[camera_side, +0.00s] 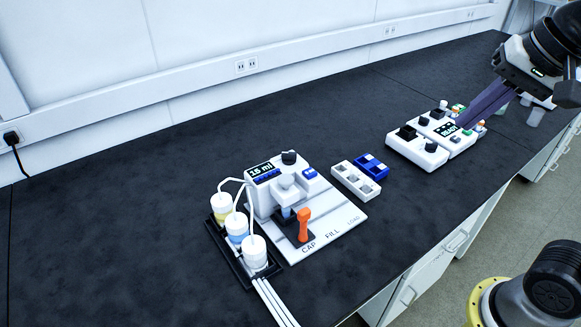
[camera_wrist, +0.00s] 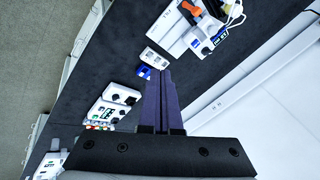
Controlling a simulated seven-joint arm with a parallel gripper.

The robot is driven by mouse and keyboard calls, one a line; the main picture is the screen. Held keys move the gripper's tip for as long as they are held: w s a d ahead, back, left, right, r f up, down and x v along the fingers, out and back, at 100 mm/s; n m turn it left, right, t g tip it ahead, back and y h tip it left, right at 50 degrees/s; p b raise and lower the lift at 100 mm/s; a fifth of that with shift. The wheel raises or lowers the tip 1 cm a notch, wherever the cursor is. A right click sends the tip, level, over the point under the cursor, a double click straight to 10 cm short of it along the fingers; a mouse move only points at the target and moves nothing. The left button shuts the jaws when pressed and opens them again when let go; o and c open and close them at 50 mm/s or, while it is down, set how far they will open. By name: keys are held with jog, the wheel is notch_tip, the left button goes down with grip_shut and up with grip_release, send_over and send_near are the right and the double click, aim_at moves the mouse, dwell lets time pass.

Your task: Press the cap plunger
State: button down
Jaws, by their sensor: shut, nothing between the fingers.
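The white station (camera_side: 338,222) has a plate marked CAP, FILL and LOAD.
A black rack (camera_side: 237,270) with several white-capped bottles and tubes stands left of the station. A white tray (camera_side: 353,183) and a blue tray (camera_side: 371,165) lie right of it. White devices with knobs (camera_side: 417,152) stand farther right. The bench front is clear.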

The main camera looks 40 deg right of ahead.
jog(key=w+a+r+m+g, duration=0.1)
jog(key=w+r+m, duration=0.1)
jog(key=w, duration=0.3)
jog(key=w+a+r+m, duration=0.2)
jog(key=w+m, duration=0.1)
jog(key=w, duration=0.2)
jog(key=m+g, duration=0.2)
jog(key=g, duration=0.2)
send_over(286, 178)
notch_tip(286, 178, down, 14)
jog(key=r, duration=0.1)
jog(key=shift+s+d+f, duration=0.2)
jog(key=shift+d+f, duration=0.05)
jog(key=shift+d, duration=0.2)
jog(key=f, duration=1.4)
jog(key=shift+w+a, duration=0.2)
jog(key=shift+a, duration=0.2)
